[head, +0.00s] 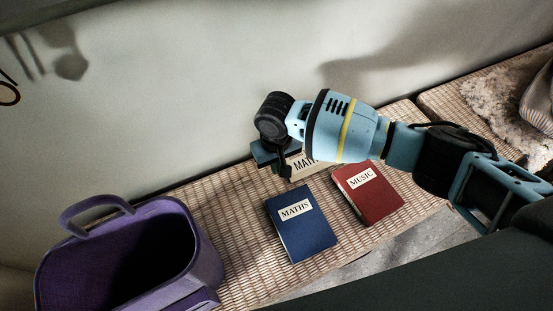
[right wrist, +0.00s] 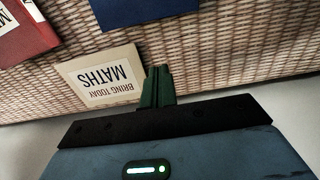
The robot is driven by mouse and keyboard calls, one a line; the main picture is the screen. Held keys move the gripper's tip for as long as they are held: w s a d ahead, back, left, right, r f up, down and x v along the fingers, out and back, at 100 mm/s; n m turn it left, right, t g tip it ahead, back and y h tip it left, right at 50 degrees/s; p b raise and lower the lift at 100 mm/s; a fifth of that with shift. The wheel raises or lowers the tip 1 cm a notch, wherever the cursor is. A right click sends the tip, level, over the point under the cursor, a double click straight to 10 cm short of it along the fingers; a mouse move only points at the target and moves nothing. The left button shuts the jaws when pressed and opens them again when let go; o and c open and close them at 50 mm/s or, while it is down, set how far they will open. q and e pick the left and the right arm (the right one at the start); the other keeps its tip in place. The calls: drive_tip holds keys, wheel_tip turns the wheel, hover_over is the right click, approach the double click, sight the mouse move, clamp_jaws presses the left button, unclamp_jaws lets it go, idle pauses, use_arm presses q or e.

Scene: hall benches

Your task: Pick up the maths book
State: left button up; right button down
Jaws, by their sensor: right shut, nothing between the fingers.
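The blue maths book (head: 308,236) lies flat on the woven bench, its white MATHS label facing up. Its edge shows at the top of the right wrist view (right wrist: 140,12). A cream card (right wrist: 88,63) reading "BRING TODAY MATHS" is near the wall; my right arm partly hides it in the head view (head: 307,171). My right gripper (head: 287,174) is shut and empty beside this card, behind the blue book and apart from it. Its closed fingers also show in the right wrist view (right wrist: 158,82). My left gripper is out of view.
A red MUSIC book (head: 378,205) lies right of the blue book. A purple open bin or bag with a handle (head: 205,255) stands at the left. The woven bench (head: 215,200) runs along a pale wall (head: 190,90). A fluffy mat (head: 492,98) lies at the far right.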

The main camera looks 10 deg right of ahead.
sight(283, 192)
wheel_tip(283, 192, down, 5)
drive_tip(key=shift+s+f+b, duration=0.1)
drive_tip(key=shift+b, duration=0.8)
drive_tip(key=s, duration=0.2)
drive_tip(key=shift+s+d+r, duration=0.3)
drive_tip(key=shift+s+r, duration=0.05)
drive_tip(key=shift+s+p, duration=0.3)
drive_tip(key=shift+s, duration=0.25)
